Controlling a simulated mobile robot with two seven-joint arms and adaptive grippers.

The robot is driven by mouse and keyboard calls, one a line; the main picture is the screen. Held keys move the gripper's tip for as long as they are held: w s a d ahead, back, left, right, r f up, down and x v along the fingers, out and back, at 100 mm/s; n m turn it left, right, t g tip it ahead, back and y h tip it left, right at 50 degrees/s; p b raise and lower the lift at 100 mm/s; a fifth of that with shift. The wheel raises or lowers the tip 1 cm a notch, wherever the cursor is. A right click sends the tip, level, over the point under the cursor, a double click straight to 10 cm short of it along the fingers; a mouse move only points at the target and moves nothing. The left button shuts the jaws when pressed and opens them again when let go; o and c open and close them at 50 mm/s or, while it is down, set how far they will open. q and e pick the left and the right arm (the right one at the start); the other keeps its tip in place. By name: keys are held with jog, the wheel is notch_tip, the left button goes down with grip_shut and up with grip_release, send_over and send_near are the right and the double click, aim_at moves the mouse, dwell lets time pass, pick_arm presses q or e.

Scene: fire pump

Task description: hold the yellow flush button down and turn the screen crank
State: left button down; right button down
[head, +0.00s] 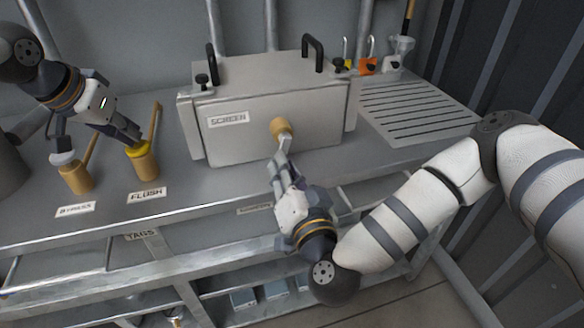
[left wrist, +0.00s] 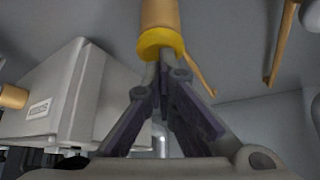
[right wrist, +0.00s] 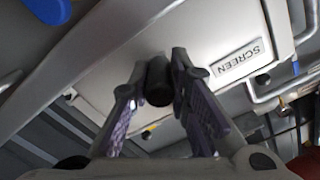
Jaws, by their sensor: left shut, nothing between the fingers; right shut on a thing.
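The flush button is a brass post with a yellow top (head: 138,149) behind the FLUSH label. My left gripper (head: 136,139) is shut and empty, its fingertips at the yellow top. In the left wrist view the fingertips meet at the yellow rim (left wrist: 160,42); how far the button is pressed cannot be told. The grey SCREEN box (head: 230,140) carries the crank, with a brass hub (head: 280,127) on its front. My right gripper (head: 283,158) is shut on the crank's handle just below the hub. The right wrist view shows the dark handle (right wrist: 158,82) between its fingers.
A second brass post (head: 77,178) with a label stands left of the flush button, close to my left arm. A slotted drain plate (head: 420,108) lies right of the box. Orange and yellow tags (head: 368,65) hang behind. Shelving lies below the bench.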

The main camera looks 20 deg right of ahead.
jog(key=m, duration=0.1)
jog(key=a+m, duration=0.1)
jog(key=m, duration=0.2)
jog(key=shift+a+r, duration=0.25)
jog(key=shift+r, duration=0.05)
jog(key=shift+a+r+m, duration=0.15)
jog(key=shift+r+m, duration=0.05)
jog(key=shift+m, duration=0.4)
jog(key=shift+a+r+m, duration=0.15)
jog(key=shift+m, duration=0.45)
